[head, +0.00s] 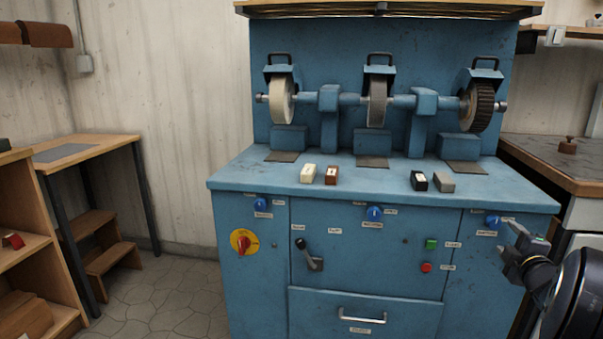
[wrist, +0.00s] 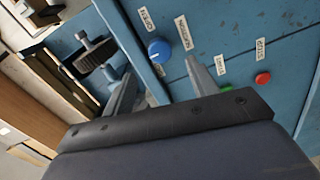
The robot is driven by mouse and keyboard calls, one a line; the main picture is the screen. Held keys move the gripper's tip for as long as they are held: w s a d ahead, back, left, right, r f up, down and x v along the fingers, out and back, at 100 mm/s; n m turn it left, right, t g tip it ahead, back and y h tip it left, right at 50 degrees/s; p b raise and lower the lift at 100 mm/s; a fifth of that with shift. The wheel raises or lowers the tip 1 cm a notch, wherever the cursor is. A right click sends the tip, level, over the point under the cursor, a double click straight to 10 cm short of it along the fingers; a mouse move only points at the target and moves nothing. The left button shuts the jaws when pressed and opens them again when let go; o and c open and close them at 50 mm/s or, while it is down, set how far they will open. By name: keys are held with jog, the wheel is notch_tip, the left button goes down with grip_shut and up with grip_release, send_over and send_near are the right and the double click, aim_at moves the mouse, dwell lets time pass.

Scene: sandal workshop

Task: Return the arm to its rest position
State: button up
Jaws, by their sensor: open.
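My gripper (head: 520,245) is at the lower right in the head view, in front of the right side of the blue grinding machine (head: 365,250). Its jaws are apart with nothing between them. In the wrist view the two fingers of my gripper (wrist: 158,85) point toward the machine's front panel. A blue knob (wrist: 159,50) shows between them, and a red button (wrist: 262,79) is to their right. I cannot tell whether the fingers touch the panel.
A workbench (head: 545,165) stands to the right. A small table (head: 90,148) and shelf (head: 25,240) stand left. The floor (head: 165,290) before the small table is clear.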

aim_at(496, 225)
jog(key=b+x, duration=0.1)
jog(key=x, duration=0.6)
jog(key=shift+a+f, duration=0.1)
jog(key=shift+w+r+m+p, duration=0.1)
jog(key=shift+r+m+p, duration=0.25)
jog(key=shift+p, duration=0.1)
jog(key=m+p, duration=0.3)
jog(key=m, duration=0.1)
jog(key=m+p, duration=0.3)
jog(key=shift+f+m+y, duration=0.1)
jog(key=shift+m+y, duration=0.2)
jog(key=shift+m, duration=0.05)
jog(key=m+p, duration=0.6)
jog(key=shift+m, duration=0.3)
jog(key=shift+f+m+t+p, duration=0.1)
jog(key=shift+m+t+p, duration=0.2)
jog(key=shift+m+p, duration=0.65)
jog(key=shift+f+m, duration=0.1)
jog(key=shift+m, duration=0.25)
